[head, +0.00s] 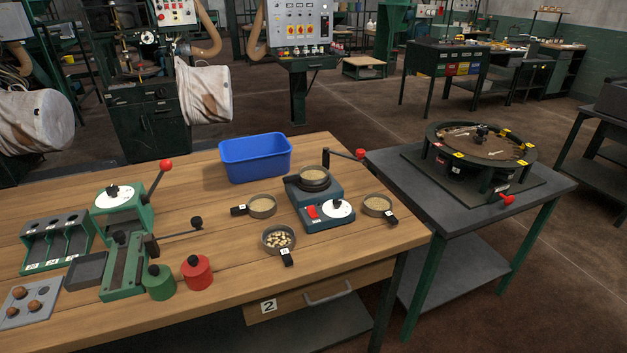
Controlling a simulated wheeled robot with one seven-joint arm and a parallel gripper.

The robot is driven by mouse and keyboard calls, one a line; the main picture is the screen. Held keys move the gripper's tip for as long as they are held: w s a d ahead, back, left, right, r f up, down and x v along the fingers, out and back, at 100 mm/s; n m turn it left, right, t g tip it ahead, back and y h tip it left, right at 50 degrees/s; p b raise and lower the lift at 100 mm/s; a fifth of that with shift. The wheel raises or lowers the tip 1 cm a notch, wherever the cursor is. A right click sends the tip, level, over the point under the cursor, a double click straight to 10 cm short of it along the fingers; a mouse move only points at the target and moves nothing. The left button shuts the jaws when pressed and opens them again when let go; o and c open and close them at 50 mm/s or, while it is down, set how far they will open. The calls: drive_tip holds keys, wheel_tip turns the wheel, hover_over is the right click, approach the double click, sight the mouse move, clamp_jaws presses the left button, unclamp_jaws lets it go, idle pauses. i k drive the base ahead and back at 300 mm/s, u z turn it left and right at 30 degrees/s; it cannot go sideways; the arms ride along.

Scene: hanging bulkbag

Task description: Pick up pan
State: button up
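Several small round dark-rimmed pans with short black handles are on the wooden workbench (190,325). One pan (262,207) with tan grainy contents lies left of the small green-grey device, its handle pointing left. A second pan (278,240) holds pale chunky pieces and lies nearer the front edge, its handle pointing forward. A third pan (377,206) with tan contents lies right of the device, its handle pointing forward and right. A similar round dish (315,173) with tan contents sits on top of the device (326,206). My gripper is out of view.
A blue bin (255,158) stands behind the pans. A green lever press (122,200), a green weight (159,282) and a red weight (196,272) are to the left. A side table (470,225) at right carries a round rotary device (480,145). The bench front is partly clear.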

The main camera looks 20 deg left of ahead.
sight(310, 175)
drive_tip(key=z, duration=1.85)
drive_tip(key=k, duration=1.1)
drive_tip(key=u, duration=1.55)
drive_tip(key=i, duration=0.9)
